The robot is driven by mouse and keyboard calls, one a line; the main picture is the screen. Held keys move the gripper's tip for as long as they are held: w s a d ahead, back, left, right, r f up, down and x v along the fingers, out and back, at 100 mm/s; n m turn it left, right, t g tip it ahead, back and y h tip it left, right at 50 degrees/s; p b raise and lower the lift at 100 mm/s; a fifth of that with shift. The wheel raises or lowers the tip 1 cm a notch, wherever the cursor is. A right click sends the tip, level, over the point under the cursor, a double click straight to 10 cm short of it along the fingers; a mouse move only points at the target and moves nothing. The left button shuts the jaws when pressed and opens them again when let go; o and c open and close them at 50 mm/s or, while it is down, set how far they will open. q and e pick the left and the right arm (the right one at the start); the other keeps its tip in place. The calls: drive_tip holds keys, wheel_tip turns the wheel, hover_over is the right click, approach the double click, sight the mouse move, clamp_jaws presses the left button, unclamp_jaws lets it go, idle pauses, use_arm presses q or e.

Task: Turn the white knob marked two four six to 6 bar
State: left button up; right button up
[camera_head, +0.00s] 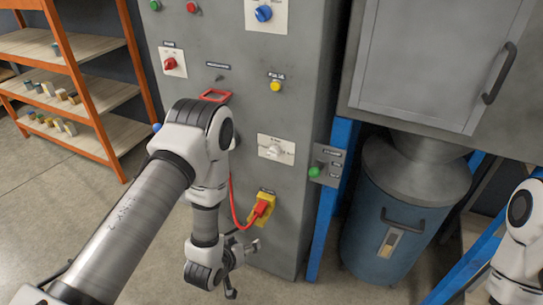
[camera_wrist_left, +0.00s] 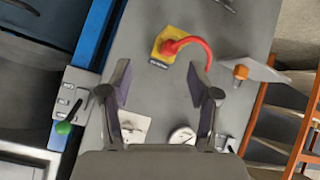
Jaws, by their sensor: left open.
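The white knob (camera_head: 275,150) sits on a white plate on the grey cabinet front in the head view. Its markings are too small to read there. In the wrist view its white plate (camera_wrist_left: 134,126) shows low in the picture, partly covered by my left gripper's finger. My left gripper (camera_head: 240,268) is open and empty. In the head view it is below the knob and to its left, apart from it. In the wrist view the gap between the fingers (camera_wrist_left: 158,90) shows bare grey panel. My right gripper is out of view.
A red plug on a yellow base (camera_head: 262,206) with a red cable is below the knob. A round gauge (camera_wrist_left: 182,135) and an orange-tipped part (camera_wrist_left: 240,72) show in the wrist view.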

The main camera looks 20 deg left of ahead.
use_arm(q)
drive_tip(key=w+r+t, duration=0.4)
drive_tip(key=w+r, duration=0.2)
drive_tip(key=w, duration=0.3)
drive_tip(key=t+b, duration=0.2)
drive_tip(key=t, duration=0.2)
approach(271, 155)
drive_tip(key=w, duration=0.3)
drive_tip(key=shift+n+h, duration=0.3)
drive_tip(key=w, duration=0.7)
drive_tip(key=shift+w+d+p, duration=0.2)
drive_tip(key=shift+p, duration=0.2)
drive_tip(key=c, duration=1.1)
